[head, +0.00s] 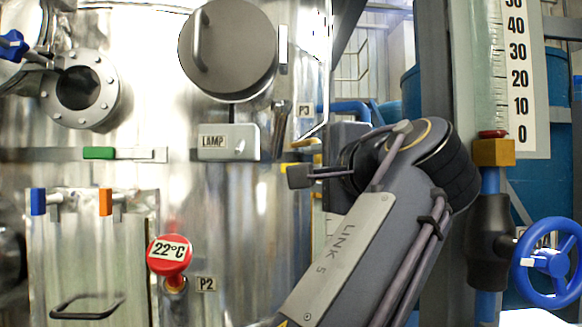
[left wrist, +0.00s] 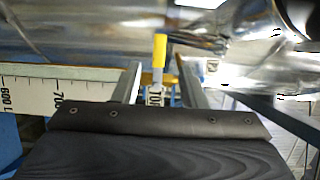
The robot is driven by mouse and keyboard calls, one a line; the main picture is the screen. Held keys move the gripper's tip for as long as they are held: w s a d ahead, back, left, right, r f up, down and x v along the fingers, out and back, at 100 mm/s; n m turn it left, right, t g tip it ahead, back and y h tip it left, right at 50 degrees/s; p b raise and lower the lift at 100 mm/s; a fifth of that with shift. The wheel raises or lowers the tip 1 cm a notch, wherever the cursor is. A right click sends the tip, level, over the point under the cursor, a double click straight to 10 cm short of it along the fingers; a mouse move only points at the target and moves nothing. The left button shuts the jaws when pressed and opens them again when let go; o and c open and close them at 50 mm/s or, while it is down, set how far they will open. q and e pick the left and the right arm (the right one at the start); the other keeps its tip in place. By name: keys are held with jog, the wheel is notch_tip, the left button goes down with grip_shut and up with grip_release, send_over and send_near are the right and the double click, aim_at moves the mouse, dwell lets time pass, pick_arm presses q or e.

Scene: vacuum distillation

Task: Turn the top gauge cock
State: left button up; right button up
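The cock's yellow handle (left wrist: 159,50) shows in the left wrist view, with a partly hidden label beginning "TO" (left wrist: 155,97) beside it. My left gripper (left wrist: 159,68) has its two fingers spread apart, one on each side of the handle's line, with clear gaps to both sides. I cannot tell how deep the handle sits between the fingers. In the head view an arm of mine crosses the lower middle and hides its gripper. A small yellow piece (head: 301,142) shows just above that arm; I cannot tell if it is the same handle. My right gripper is in neither view.
A scale (head: 519,75) and blue handwheel (head: 552,262) stand right. A litre scale (left wrist: 30,92) runs left of the fingers.

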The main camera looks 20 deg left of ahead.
pick_arm(q)
jog(key=p+x, duration=0.1)
jog(key=x, duration=0.6)
jog(key=shift+p, duration=0.3)
jog(key=shift+f, duration=0.1)
grip_shut()
